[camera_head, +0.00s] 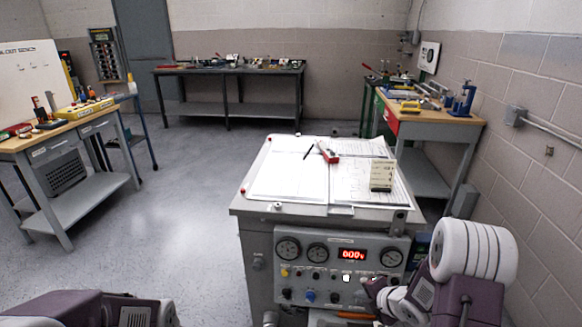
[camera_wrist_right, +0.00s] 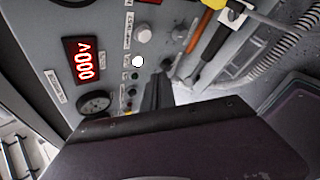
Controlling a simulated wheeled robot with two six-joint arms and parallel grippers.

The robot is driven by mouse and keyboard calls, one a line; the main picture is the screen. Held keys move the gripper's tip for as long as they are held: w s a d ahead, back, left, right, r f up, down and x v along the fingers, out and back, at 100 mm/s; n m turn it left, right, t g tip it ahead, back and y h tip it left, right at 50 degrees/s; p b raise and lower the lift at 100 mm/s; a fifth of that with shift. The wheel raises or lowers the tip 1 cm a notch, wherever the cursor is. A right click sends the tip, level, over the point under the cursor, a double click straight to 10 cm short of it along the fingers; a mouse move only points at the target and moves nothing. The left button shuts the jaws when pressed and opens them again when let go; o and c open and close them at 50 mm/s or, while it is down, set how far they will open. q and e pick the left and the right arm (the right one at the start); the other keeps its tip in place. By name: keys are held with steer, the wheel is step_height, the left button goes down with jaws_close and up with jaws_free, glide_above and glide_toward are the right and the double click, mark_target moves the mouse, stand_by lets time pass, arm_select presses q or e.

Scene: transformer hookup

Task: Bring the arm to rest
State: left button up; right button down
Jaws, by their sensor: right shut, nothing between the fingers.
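My right arm comes in from the lower right in the head view, in front of the grey test console (camera_head: 258,263). My right gripper (camera_head: 374,287) is close to the lower right of the console's front panel, shut and empty. In the right wrist view its dark fingers (camera_wrist_right: 157,92) show against the panel, near small knobs; I cannot tell whether they touch it. The red display (camera_head: 352,254) reads 000V, and it also shows in the right wrist view (camera_wrist_right: 84,61). Part of my left arm shows at the bottom left, but its gripper is out of view.
White sheets (camera_head: 285,178), a red-handled tool (camera_head: 328,153) and a beige block (camera_head: 381,175) lie on the console top. A workbench (camera_head: 450,127) stands right, another (camera_head: 72,195) left, a dark table (camera_head: 233,73) behind. The floor (camera_head: 190,200) between is clear. Orange-handled tools (camera_wrist_right: 205,25) hang beside the panel.

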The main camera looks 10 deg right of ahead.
steer(key=a+r+m+h, duration=0.1)
steer(key=a+r+m, duration=0.3)
steer(key=a+r, duration=0.5)
steer(key=s+f+m+g+h, duration=0.1)
steer(key=s+f+m+g, duration=0.15)
steer(key=s+m, duration=0.65)
steer(key=s+f+m+g, duration=0.1)
steer(key=s+m+g, duration=0.3)
steer(key=s+m, duration=0.45)
step_height(320, 180, up, 18)
steer(key=m+p, duration=0.1)
steer(key=p, duration=1.6)
steer(key=shift+s+f, duration=0.15)
steer(key=shift+s, duration=0.05)
steer(key=shift+d+m, duration=0.1)
steer(key=shift+m, duration=0.15)
